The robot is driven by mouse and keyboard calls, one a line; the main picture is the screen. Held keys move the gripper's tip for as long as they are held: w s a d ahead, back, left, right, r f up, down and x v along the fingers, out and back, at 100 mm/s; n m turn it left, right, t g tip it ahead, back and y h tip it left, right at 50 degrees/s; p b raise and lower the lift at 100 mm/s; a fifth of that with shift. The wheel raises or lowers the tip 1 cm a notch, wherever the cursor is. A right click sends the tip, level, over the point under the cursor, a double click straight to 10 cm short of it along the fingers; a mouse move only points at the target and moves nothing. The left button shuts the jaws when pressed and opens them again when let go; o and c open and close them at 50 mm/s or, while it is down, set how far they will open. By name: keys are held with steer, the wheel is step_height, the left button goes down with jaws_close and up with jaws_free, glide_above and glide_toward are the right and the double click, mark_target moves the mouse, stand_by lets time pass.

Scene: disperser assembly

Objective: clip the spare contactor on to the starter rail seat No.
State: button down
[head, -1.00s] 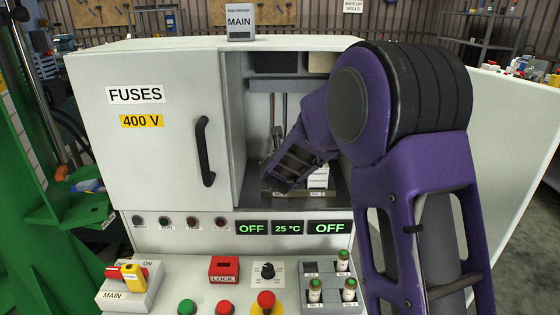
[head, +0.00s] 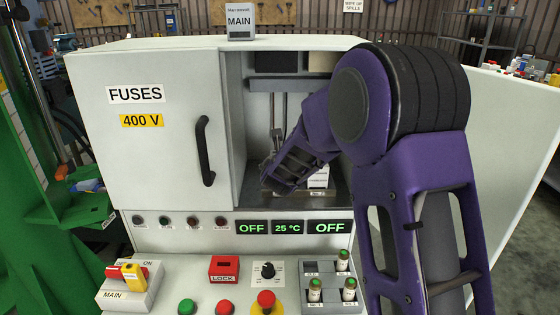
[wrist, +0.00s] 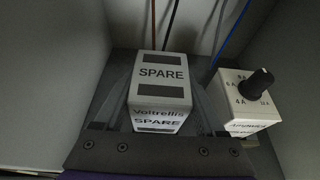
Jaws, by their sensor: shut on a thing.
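The spare contactor (wrist: 160,93) is a pale block with dark bands and SPARE labels. In the wrist view it sits between the two dark fingers of my gripper (wrist: 163,75), which is shut on it. In the head view my gripper (head: 272,160) is inside the open cabinet bay, low down. My arm hides most of it, and I cannot make out the contactor there. The starter rail seat is not clearly visible in either view, so I cannot tell whether the contactor touches it.
A pale block with a black dial (wrist: 256,88) stands close right of the contactor. Wires (wrist: 220,35) run down the back wall. The FUSES door (head: 155,165) bounds the bay on the left. A control panel (head: 200,275) with buttons and fuses lies below.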

steer(key=shift+f, duration=0.95)
jaws_free()
steer(key=shift+f, duration=0.1)
steer(key=shift+s, duration=0.1)
steer(key=p+v, duration=0.1)
steer(key=v, duration=1.6)
steer(key=shift+r, duration=0.2)
